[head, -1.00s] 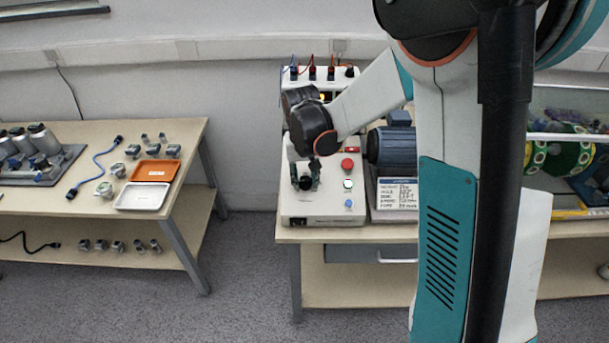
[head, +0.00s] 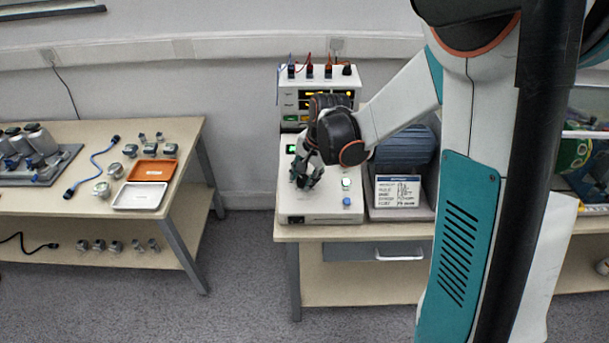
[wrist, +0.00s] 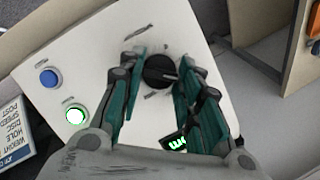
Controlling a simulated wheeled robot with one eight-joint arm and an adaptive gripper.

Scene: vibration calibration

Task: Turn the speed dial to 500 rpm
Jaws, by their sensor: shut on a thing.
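The speed dial (wrist: 160,71) is a round black knob with a pointer mark on the pale control box (wrist: 75,50). In the wrist view my gripper (wrist: 161,60) has one teal finger on each side of the dial and is shut on it. In the head view my gripper (head: 304,182) points down onto the sloped top of the control box (head: 320,212), hiding most of the dial. A small green display (head: 291,149) is lit on the box; in the wrist view it is partly covered by a finger and its reading is not legible.
A blue button (head: 347,202) and a lit white-green button (head: 346,183) sit right of the dial. A power unit (head: 318,85) with cables stands behind. A blue motor (head: 405,150) and a label card (head: 397,191) are on the right. The left table (head: 105,215) is apart.

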